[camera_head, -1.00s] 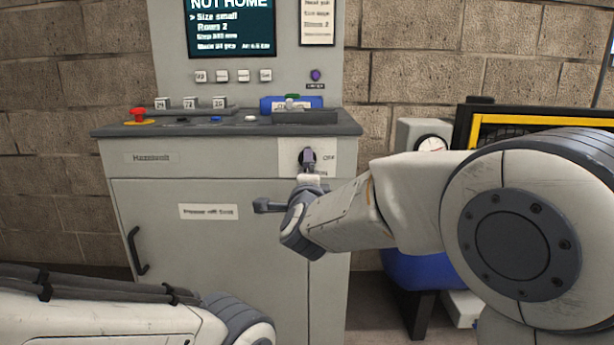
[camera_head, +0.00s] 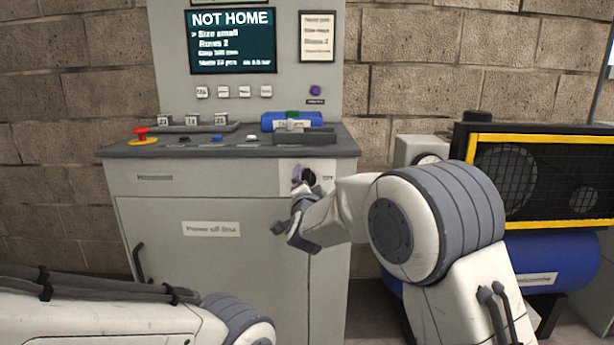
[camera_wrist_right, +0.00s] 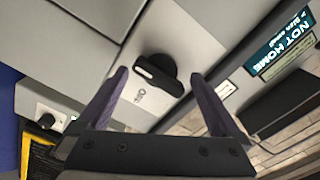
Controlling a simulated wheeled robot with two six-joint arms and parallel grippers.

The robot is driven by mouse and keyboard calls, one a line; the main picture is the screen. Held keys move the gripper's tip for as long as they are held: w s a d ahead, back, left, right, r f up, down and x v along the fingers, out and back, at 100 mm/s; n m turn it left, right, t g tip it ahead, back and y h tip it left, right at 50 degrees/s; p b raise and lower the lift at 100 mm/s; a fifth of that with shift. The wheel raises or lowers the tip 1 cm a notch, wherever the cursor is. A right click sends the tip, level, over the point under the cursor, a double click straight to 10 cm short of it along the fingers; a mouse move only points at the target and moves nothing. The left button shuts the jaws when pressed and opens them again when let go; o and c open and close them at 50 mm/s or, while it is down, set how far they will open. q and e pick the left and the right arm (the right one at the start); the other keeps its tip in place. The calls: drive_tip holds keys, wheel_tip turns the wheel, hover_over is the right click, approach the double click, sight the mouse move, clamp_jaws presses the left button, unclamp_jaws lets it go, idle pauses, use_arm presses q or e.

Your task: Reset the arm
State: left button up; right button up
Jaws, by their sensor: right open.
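My right gripper (camera_head: 297,175) is open in front of the black rotary switch (camera_head: 309,177) on the grey control cabinet (camera_head: 215,275). In the right wrist view, the two purple fingers of the right gripper (camera_wrist_right: 159,78) stand apart with the switch (camera_wrist_right: 157,72) visible between and beyond them. Nothing is held, and a gap shows on both sides of the knob. An OFF label shows right of the switch in the head view. My left arm shows only a white link at the lower left; its gripper is out of view.
The cabinet top carries a red emergency button (camera_head: 143,136) and a blue object (camera_head: 290,120). A screen (camera_head: 232,42) above reads NOT HOME. A blue compressor tank (camera_head: 550,262) with a yellow-framed guard (camera_head: 535,180) stands to the right.

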drive_tip(key=shift+s+n+p, duration=0.5)
drive_tip(key=shift+n+p, duration=1.2)
drive_tip(key=shift+n, duration=0.25)
drive_tip(key=shift+s+n+p, duration=0.5)
drive_tip(key=shift+n+p, duration=1.25)
drive_tip(key=shift+n, duration=0.25)
drive_tip(key=shift+s+n+p, duration=0.5)
drive_tip(key=shift+n+p, duration=1.2)
drive_tip(key=shift+n, duration=0.25)
